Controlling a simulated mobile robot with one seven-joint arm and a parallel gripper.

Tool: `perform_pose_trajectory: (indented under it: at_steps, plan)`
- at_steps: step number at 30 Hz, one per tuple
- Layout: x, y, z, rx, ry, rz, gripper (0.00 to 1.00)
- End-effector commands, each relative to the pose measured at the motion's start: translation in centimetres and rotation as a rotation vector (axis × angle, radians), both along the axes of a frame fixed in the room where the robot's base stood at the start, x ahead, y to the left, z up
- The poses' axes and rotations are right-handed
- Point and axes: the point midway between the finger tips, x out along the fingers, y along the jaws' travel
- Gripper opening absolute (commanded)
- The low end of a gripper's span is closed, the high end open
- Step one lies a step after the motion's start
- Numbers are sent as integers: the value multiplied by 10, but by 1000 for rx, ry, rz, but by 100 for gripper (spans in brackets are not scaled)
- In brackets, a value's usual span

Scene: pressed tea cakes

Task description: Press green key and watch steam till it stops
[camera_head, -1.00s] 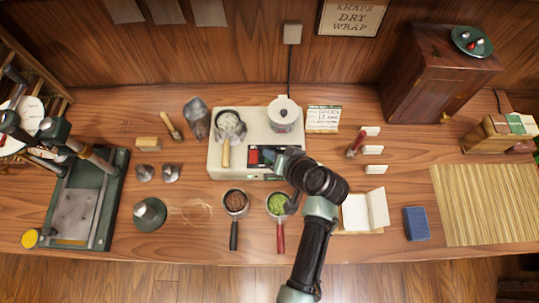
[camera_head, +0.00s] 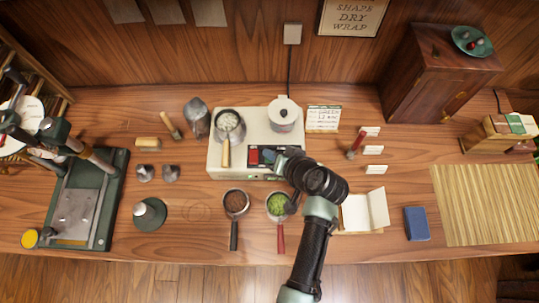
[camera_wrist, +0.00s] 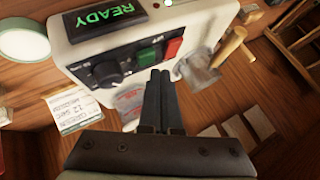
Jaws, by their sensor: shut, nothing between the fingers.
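The cream steamer (camera_head: 216,163) stands at the middle back of the bench. In the wrist view its display (camera_wrist: 110,17) reads READY in green. The green key (camera_wrist: 149,57) sits between a black dial (camera_wrist: 107,74) and the red key (camera_wrist: 173,47). My gripper (camera_wrist: 160,76) is shut and empty, its fingertips just beside the green key; whether they touch it I cannot tell. In the head view my gripper (camera_head: 277,160) is over the panel, right of the red key (camera_head: 253,157). An open pan (camera_head: 238,121) and a lidded pot (camera_head: 284,116) stand on the steamer. I see no clear steam.
A bowl of brown leaf (camera_head: 236,202) and a bowl of green leaf (camera_head: 277,204) lie in front, the green one close to my arm. A handwritten card (camera_head: 323,118) stands right of the steamer. An open notebook (camera_head: 365,211) lies right of my arm.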

Motion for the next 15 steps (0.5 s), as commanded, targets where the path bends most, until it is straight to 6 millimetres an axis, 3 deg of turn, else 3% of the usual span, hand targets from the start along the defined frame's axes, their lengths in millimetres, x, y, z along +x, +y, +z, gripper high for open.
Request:
perform_pose_trajectory:
  at_steps: [15]
  plan:
    - [0, 0, -8, 0, 0, 0, 0]
